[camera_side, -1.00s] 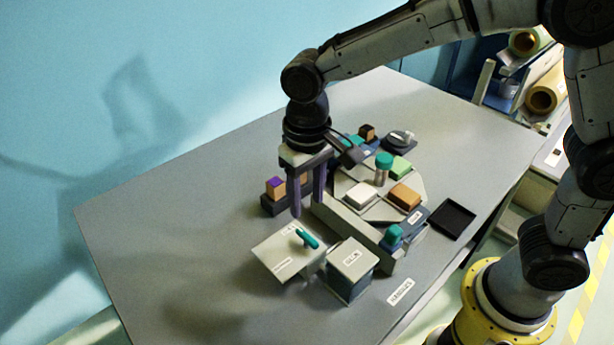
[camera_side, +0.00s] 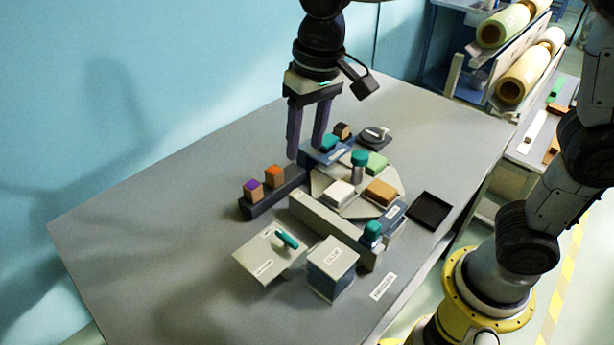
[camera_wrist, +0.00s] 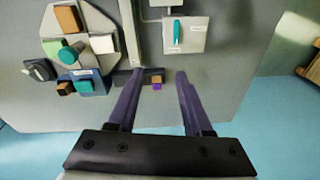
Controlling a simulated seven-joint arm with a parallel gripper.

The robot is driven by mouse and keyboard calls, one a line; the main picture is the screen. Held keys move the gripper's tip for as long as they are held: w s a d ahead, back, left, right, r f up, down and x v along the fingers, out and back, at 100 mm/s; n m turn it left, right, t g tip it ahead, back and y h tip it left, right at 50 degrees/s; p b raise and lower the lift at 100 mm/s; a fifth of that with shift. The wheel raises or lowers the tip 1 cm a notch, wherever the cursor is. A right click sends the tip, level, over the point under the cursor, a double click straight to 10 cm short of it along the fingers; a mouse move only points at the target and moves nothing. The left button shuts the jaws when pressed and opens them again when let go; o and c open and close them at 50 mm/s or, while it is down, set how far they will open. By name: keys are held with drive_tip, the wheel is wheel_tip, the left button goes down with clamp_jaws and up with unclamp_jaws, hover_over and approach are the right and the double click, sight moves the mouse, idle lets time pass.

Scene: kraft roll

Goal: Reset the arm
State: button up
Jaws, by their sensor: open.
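My gripper (camera_side: 306,155) hangs pointing down over the back part of the grey table, its two purple fingers apart with nothing between them. In the wrist view my gripper (camera_wrist: 156,78) also shows spread fingers, with the dark block holder beyond and below them. The dark holder (camera_side: 273,197) carries a purple-topped block (camera_side: 253,190) and an orange block (camera_side: 274,176). My gripper is above and apart from the things on the table.
A round plate (camera_side: 325,180) holds white, orange and green blocks and a teal-capped cylinder (camera_side: 358,165). A panel with a teal handle (camera_side: 287,240), a labelled box (camera_side: 332,260) and a black tray (camera_side: 430,210) stand nearer. The table's left side is clear.

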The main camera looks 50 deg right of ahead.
drive_tip(key=s+d+r+m+t, duration=0.1)
drive_tip(key=s+d+r+t, duration=0.25)
drive_tip(key=s+d, duration=0.7)
drive_tip(key=s+d+f+n, duration=0.2)
drive_tip(key=s+f, duration=0.3)
drive_tip(key=s, duration=0.2)
drive_tip(key=shift+s+d+n+t+h, duration=0.15)
drive_tip(key=shift+d+n+t+h, duration=0.15)
drive_tip(key=shift+d+t, duration=0.1)
